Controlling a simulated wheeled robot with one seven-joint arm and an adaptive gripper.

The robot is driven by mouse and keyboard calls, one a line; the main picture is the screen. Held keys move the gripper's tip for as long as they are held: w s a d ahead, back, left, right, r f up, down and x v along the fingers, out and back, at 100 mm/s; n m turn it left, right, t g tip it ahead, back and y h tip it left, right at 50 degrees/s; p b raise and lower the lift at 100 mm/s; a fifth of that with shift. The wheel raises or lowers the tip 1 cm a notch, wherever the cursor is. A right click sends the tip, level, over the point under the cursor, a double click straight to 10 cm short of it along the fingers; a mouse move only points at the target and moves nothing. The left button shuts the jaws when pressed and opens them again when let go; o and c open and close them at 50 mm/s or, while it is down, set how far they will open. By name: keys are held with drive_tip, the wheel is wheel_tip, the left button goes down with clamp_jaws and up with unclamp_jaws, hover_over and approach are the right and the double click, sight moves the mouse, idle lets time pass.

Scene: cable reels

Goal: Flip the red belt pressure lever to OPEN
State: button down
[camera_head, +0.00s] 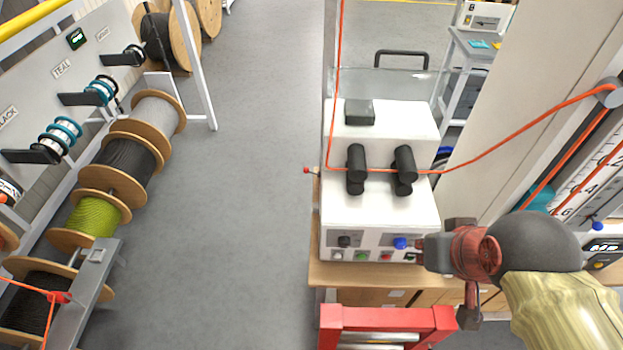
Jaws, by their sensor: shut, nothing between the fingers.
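A small red-tipped lever (307,170) sticks out from the left side of the white machine (375,216). It is likely the belt pressure lever; no OPEN marking is readable by it, so I cannot tell its setting. Black rollers (356,165) stand on the machine with an orange cable (450,169) running past them. My gripper (424,249) is at the machine's front right corner, beside the blue knob (400,243). It is shut and empty, well to the right of and lower in the picture than the lever. I cannot tell whether it touches the machine.
A red frame (386,318) stands in front of the machine's wooden cabinet (317,273). Cable reels (97,216) line a rack on the left. Grey floor (240,200) is clear between rack and machine. A pale panel (520,100) rises at the right.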

wheel_tip(320, 180, down, 22)
drive_tip(key=b, duration=1.9)
drive_tip(key=shift+r+b, duration=0.2)
drive_tip(key=shift+b, duration=0.1)
